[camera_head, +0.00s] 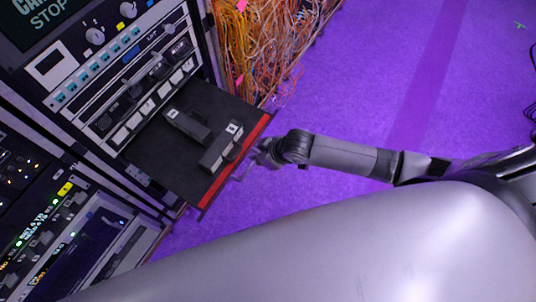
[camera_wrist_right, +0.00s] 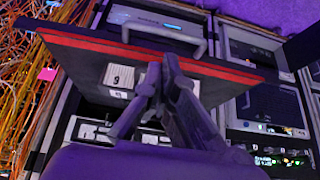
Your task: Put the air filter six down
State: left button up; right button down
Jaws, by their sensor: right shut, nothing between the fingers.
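The one nearer the red edge (camera_head: 217,152) has a white label that looks like a 6 in the right wrist view (camera_wrist_right: 118,76). My right gripper (camera_head: 262,152) is just outside the red edge, beside the nearer filter. In the wrist view my right gripper (camera_wrist_right: 164,70) has its fingers together, with nothing between them. My left gripper is not in view.
The tray sticks out of a rack (camera_head: 120,60) with knobs and buttons. Orange cables (camera_head: 260,45) hang beside the rack. The purple floor (camera_head: 390,60) to the right is mostly clear.

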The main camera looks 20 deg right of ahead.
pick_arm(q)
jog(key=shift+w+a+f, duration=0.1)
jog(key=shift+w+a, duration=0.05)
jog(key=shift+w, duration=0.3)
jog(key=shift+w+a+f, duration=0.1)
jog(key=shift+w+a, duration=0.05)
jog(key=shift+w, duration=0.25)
pick_arm(e)
jog(key=shift+v, duration=2.4)
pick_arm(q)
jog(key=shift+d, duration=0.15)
pick_arm(e)
jog(key=shift+w, duration=0.1)
